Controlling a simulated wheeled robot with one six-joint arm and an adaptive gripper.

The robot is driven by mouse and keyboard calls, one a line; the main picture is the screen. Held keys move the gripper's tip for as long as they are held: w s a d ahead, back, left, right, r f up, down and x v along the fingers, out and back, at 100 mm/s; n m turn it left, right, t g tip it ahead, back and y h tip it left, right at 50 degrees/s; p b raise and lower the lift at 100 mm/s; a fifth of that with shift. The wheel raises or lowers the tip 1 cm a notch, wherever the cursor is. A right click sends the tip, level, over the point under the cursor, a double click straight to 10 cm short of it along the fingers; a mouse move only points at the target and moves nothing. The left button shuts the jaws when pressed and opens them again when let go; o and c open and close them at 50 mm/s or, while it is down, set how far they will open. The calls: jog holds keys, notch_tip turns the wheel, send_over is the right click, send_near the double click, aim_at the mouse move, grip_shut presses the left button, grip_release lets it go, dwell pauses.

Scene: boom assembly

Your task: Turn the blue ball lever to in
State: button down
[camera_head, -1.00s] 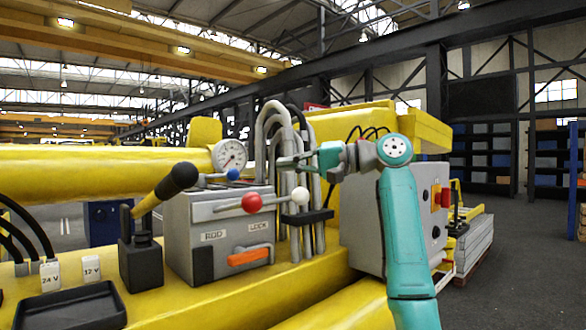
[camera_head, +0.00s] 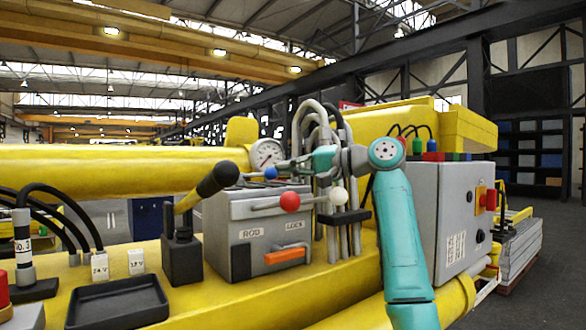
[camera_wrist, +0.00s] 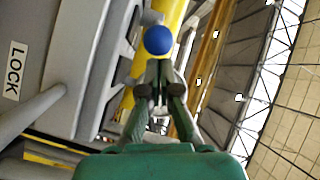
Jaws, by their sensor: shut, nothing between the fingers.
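The blue ball lever (camera_head: 271,173) is on top of the grey valve box (camera_head: 240,211), just below the round gauge. In the wrist view the blue ball (camera_wrist: 158,40) sits just beyond my gripper's fingertips. My gripper (camera_head: 286,164) is shut and empty, close to the right of the blue ball in the head view. It also shows in the wrist view (camera_wrist: 159,82). I cannot tell whether the fingertips touch the ball.
A red ball lever (camera_head: 290,202) and a white ball lever (camera_head: 338,196) stick out from the box front. Grey hoses (camera_head: 331,235) rise behind my arm. A black-gripped hand lever (camera_head: 216,180) stands at left. A grey control cabinet (camera_head: 452,215) is at right.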

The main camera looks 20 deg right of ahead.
aim_at(271, 168)
jog(key=shift+s+a, duration=0.15)
jog(key=s+a+m+t+h, duration=0.2)
jog(key=m+t+h, duration=0.1)
jog(key=shift+s+a, duration=0.15)
jog(key=shift+s, duration=0.2)
jog(key=s+a, duration=0.2)
jog(key=a, duration=0.7)
jog(key=shift+s, duration=0.4)
dwell(0.7)
